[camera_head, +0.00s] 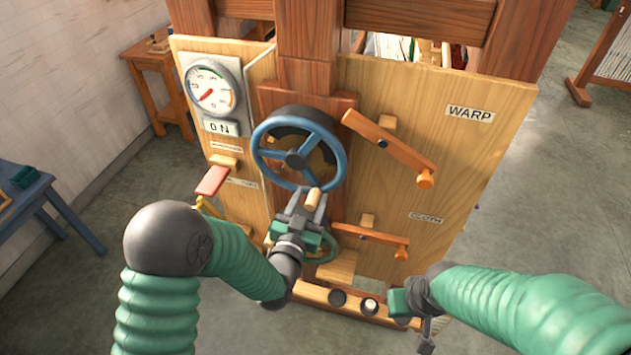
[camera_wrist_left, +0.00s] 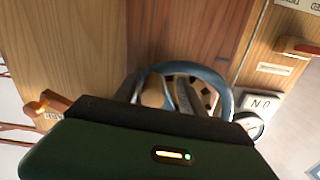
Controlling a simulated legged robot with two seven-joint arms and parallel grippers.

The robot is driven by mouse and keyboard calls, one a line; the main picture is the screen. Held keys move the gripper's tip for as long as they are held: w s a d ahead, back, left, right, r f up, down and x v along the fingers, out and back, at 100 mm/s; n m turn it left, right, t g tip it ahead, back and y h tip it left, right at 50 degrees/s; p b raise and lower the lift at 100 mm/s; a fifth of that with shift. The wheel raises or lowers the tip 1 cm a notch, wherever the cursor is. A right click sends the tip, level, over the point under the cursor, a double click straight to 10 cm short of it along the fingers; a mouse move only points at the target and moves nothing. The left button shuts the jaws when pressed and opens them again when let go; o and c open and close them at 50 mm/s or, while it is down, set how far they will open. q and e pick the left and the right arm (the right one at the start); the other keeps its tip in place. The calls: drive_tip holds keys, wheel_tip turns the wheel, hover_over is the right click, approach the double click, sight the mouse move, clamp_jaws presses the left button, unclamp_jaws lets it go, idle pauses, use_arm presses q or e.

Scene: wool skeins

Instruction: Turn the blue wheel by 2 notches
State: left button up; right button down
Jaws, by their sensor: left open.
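The blue wheel (camera_head: 297,159) is mounted on the wooden machine front, with a dark hub and spokes. A tan wooden knob (camera_head: 313,198) is at its lower edge. My left gripper (camera_head: 308,203) is open, with its fingers around or just in front of this knob; I cannot tell whether they touch it. In the left wrist view, the blue wheel (camera_wrist_left: 228,92) is partly hidden by the gripper body, and the knob (camera_wrist_left: 152,95) shows between the fingers. My right gripper (camera_head: 425,332) is low at right, away from the wheel; its jaws are unclear.
A round gauge (camera_head: 211,87) with a red needle sits above an ON sign (camera_head: 220,127). Orange-tipped wooden levers (camera_head: 390,148) and (camera_head: 370,238) stick out right of the wheel. A red-handled lever (camera_head: 212,181) is at left.

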use_arm(q)
drive_tip(key=shift+d+r, duration=0.1)
drive_tip(key=shift+s+d+r, duration=0.2)
drive_tip(key=shift+s+d, duration=0.05)
drive_tip(key=shift+s, duration=0.15)
drive_tip(key=shift+s+d, duration=0.1)
drive_tip(key=shift+c, duration=0.6)
drive_tip(key=shift+w, duration=0.2)
drive_tip(key=c, duration=0.5)
drive_tip(key=shift+a+f, duration=0.15)
drive_tip(key=shift+a, duration=0.05)
clamp_jaws()
drive_tip(key=shift+d+f, duration=0.1)
